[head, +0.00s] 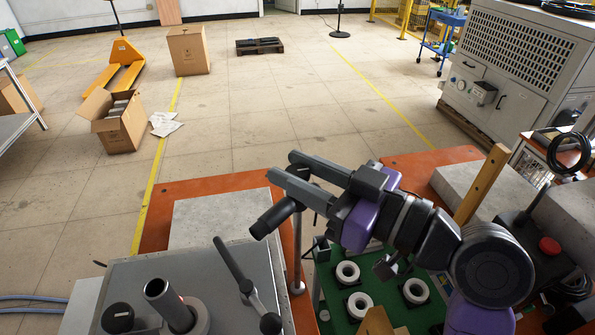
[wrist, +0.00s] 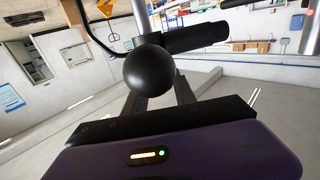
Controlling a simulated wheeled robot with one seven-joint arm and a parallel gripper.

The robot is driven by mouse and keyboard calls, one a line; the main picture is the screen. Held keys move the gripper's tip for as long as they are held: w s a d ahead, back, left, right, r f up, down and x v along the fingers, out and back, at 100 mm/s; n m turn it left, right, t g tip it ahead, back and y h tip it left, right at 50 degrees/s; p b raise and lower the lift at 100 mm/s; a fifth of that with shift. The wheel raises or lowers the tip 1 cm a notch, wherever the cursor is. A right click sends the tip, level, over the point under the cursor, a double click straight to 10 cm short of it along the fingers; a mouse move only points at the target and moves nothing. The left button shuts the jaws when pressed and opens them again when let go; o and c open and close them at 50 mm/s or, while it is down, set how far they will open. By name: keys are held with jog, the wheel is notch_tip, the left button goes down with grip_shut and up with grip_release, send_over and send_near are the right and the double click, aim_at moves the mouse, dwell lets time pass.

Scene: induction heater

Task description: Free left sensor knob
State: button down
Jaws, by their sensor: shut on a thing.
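The sensor is a black cylinder (head: 272,218) held sideways at the top of an upright metal post (head: 297,250). It also shows in the wrist view (wrist: 185,38), running to the right behind a round black knob (wrist: 149,73). My gripper (head: 283,166) is at the post top, its grey fingers on either side of the knob. In the wrist view its fingers (wrist: 157,98) reach up to the ball and are partly covered by it. The gripper is shut on the knob. The exact finger contact is hidden, and the head view hardly shows the knob.
A grey machine top (head: 195,275) with a black lever (head: 236,267) and a metal cylinder (head: 168,305) stands at lower left. A green board (head: 385,318) with several white rings lies below my arm. A wooden bar (head: 482,185) stands to the right.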

jog(key=shift+n+g+y, duration=0.3)
jog(key=shift+n+g, duration=0.1)
jog(key=shift+g, duration=0.2)
jog(key=c, duration=1.1)
grip_release()
jog(key=shift+o, duration=0.2)
jog(key=b+v, duration=0.2)
jog(key=v, duration=0.5)
jog(key=shift+s+d+f, duration=0.1)
jog(key=shift+s+d, duration=0.05)
jog(key=shift+d, duration=0.15)
